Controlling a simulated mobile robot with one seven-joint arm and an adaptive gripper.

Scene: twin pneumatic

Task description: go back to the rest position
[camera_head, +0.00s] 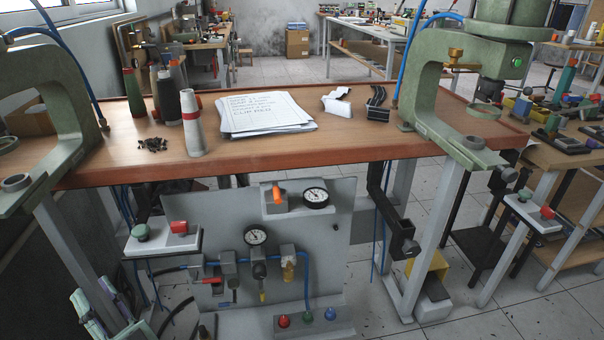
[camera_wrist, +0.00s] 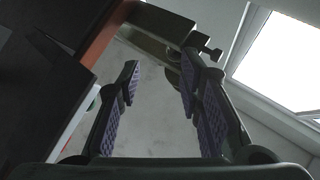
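My gripper (camera_wrist: 161,68) shows in the wrist view with its two dark fingers and purple ribbed pads spread apart. Nothing is between the pads; a plain grey surface shows behind the gap. A metal bracket with a screw knob (camera_wrist: 208,50) is beyond the fingertips at the top. A red-brown edge (camera_wrist: 103,38) is at the upper left, apart from the left finger.
The wooden workbench (camera_head: 330,143) carries two green C-frame presses (camera_head: 450,55), cones, a paper stack (camera_head: 262,112) and small dark parts. A grey pneumatic panel (camera_head: 335,235) with gauges hangs below its front. A side table is at right. A bright window (camera_wrist: 285,62) shows in the wrist view.

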